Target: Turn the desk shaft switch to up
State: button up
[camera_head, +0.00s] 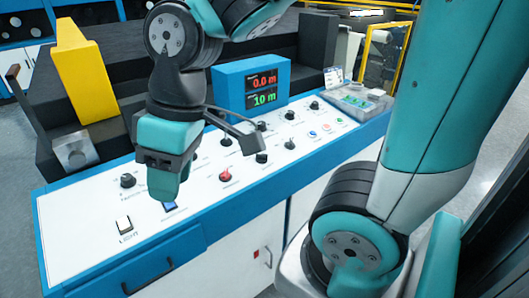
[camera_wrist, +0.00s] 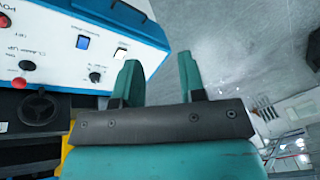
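The control desk (camera_head: 105,225) has a white sloped top with several black rotary switches and one red one. Their small labels are mostly unreadable, so I cannot tell which is the desk shaft switch. A black knob (camera_head: 127,181) sits at the left, and the red knob (camera_head: 225,176) is near the middle. The wrist view also shows a black knob (camera_wrist: 95,77) and a red knob (camera_wrist: 19,83). My gripper (camera_head: 168,190) hangs over the left part of the desk, pointing down. In the wrist view its two teal fingers (camera_wrist: 160,80) are apart and nothing is between them.
A white LIGHT switch (camera_head: 124,223) and a blue-lit switch (camera_head: 169,206) are near the desk's front left. A blue display box (camera_head: 252,83) with red and green digits stands behind. A yellow block (camera_head: 85,75) stands at the left. Grey floor (camera_wrist: 215,40) is open beside the desk.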

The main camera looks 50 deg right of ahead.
jog(key=w+d+f+h+b, duration=0.2)
jog(key=w+d+f, duration=0.1)
jog(key=w+d, duration=0.9)
jog(key=h+b, duration=0.2)
jog(key=h, duration=0.1)
send_over(261, 154)
jog(key=a, duration=0.2)
notch_tip(261, 154, down, 5)
jog(key=shift+m, duration=0.4)
jog(key=f, duration=0.5)
jog(key=d+f+p, duration=0.1)
jog(key=f, duration=0.5)
jog(key=d+f+p, duration=0.1)
jog(key=f, duration=0.4)
jog(key=shift+w+f, duration=0.1)
jog(key=shift+f, duration=0.25)
grip_shut()
